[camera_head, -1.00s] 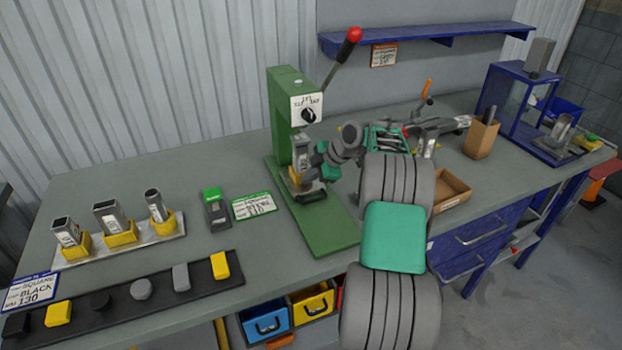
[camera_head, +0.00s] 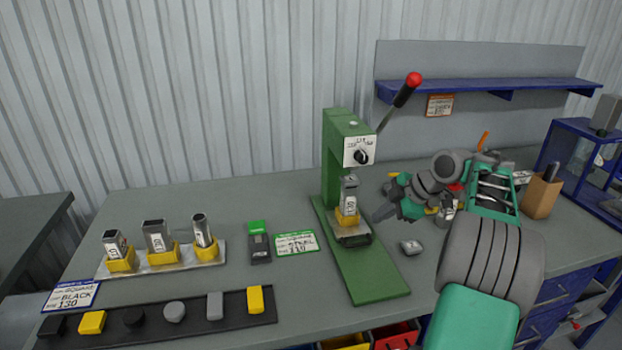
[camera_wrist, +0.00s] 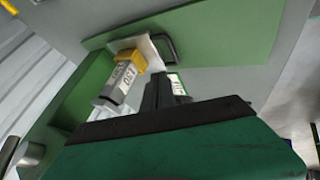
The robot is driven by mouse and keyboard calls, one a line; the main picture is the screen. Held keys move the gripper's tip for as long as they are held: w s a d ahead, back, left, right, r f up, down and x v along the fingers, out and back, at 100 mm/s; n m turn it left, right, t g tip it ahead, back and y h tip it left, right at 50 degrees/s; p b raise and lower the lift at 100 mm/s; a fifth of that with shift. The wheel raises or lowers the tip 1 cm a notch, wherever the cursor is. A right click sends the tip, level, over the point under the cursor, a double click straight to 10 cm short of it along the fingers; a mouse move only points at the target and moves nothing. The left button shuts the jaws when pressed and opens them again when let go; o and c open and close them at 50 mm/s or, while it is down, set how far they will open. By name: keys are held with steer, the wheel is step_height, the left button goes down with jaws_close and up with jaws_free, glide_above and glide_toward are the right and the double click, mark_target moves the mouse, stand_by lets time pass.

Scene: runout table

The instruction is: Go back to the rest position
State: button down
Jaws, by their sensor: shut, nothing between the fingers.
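My gripper (camera_head: 381,214) is shut and empty, just right of the green press (camera_head: 334,160), above the bench and apart from the tube. In the wrist view its dark fingertips (camera_wrist: 163,90) are close together and hold nothing. A metal tube with a white label (camera_head: 349,203) stands upright in a yellow holder (camera_head: 347,219) on the press. The same tube (camera_wrist: 118,82) shows in the wrist view. The press lever with a red knob (camera_head: 414,79) points up and to the right. My arm comes in from the lower right.
A small grey piece (camera_head: 411,247) lies on the bench right of the press base. Three tubes in yellow holders stand on a metal plate (camera_head: 222,257) at left. A black strip (camera_head: 237,307) with several caps lies in front. A cardboard holder (camera_head: 541,197) stands at right.

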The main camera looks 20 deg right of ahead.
steer(key=s+a+r+m+g+h, duration=0.1)
steer(key=s+a+m, duration=0.25)
steer(key=a, duration=0.75)
steer(key=s+a+m+g+h, duration=0.15)
steer(key=a+m, duration=0.25)
steer(key=a, duration=0.6)
steer(key=s+a+f+m, duration=0.2)
steer(key=s+f+m, duration=0.1)
steer(key=s, duration=0.5)
steer(key=s+a+f+m+h, duration=0.1)
steer(key=s+a+f+m, duration=0.2)
steer(key=s, duration=0.6)
steer(key=shift+a+f+m, duration=0.3)
steer(key=shift+f+m, duration=0.1)
steer(key=shift+m, duration=0.35)
